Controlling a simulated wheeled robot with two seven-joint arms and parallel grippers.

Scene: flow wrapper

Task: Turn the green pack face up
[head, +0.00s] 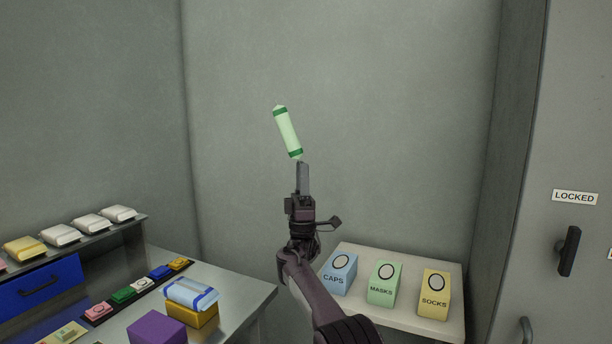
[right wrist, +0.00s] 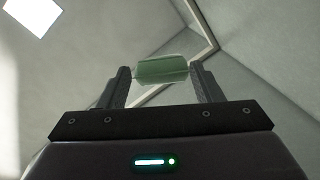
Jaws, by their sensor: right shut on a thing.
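The green pack (head: 288,133) is a pale green packet with darker green ends, held up in the air in the head view. My right gripper (head: 301,165) points upward, with the pack at its fingertips. In the right wrist view the pack (right wrist: 162,70) lies between the two fingers of my right gripper (right wrist: 160,75), which are shut on it. The pack stands tilted on its long axis in the head view. No printed mark shows on the side I see. My left gripper is not in view.
A shelf (head: 340,257) holds caps (head: 339,275), masks (head: 384,284) and socks (head: 434,294) boxes. A metal table (head: 243,290) at lower left carries a blue-white pack (head: 191,294) on a yellow block, a purple block (head: 157,328) and small coloured packs. A locked cabinet (head: 585,150) stands right.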

